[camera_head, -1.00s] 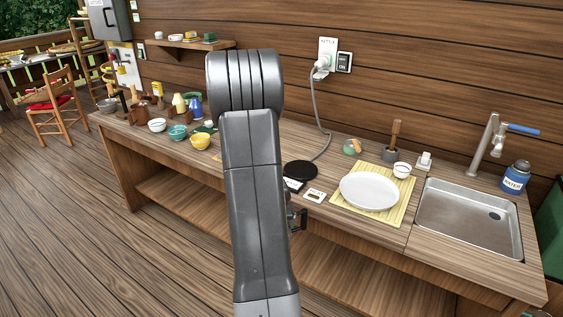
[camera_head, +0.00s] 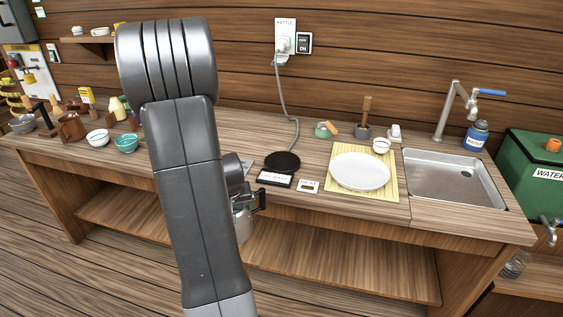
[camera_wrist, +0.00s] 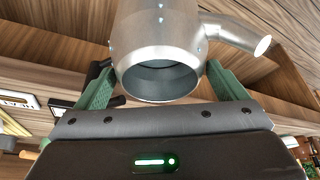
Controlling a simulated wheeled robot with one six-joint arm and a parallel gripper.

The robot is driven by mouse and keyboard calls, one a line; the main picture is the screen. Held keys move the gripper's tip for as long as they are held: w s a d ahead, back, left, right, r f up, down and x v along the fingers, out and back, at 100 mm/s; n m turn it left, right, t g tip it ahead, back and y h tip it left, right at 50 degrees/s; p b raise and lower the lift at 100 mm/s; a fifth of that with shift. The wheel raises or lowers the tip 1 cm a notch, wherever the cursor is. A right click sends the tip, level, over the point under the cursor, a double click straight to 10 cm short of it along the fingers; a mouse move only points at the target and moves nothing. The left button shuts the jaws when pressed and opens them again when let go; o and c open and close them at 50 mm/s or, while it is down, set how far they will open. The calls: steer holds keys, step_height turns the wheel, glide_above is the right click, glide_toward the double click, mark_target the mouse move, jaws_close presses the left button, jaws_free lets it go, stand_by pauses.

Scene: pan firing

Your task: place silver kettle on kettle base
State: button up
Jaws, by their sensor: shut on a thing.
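The silver kettle (camera_wrist: 155,38) is held between the green fingers of my gripper (camera_wrist: 162,72) in the wrist view. Its round open end faces the camera and its spout points right. In the head view only a strip of the kettle (camera_head: 243,224) shows, beside my arm and in front of the counter's front edge. My arm hides most of it and most of the gripper there. The kettle base (camera_head: 282,161) is a flat black disc on the counter, up and right of the kettle and apart from it. Nothing stands on it.
A cord runs from the base to a wall socket (camera_head: 284,43). A label card (camera_head: 274,179) lies in front of the base. Right of it are a white plate (camera_head: 359,171) on a yellow mat (camera_head: 391,192) and a sink (camera_head: 452,181). Bowls (camera_head: 126,143) stand left.

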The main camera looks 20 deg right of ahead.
steer(key=s+d+r, duration=0.4)
steer(key=d+r, duration=0.5)
steer(key=d, duration=0.2)
steer(key=s+d+r+m, duration=0.1)
steer(key=s+d+r, duration=0.3)
steer(key=d+r, duration=0.6)
steer(key=shift+s+d+r+h, duration=0.15)
steer(key=shift+d+r+h, duration=0.15)
steer(key=shift+d, duration=0.3)
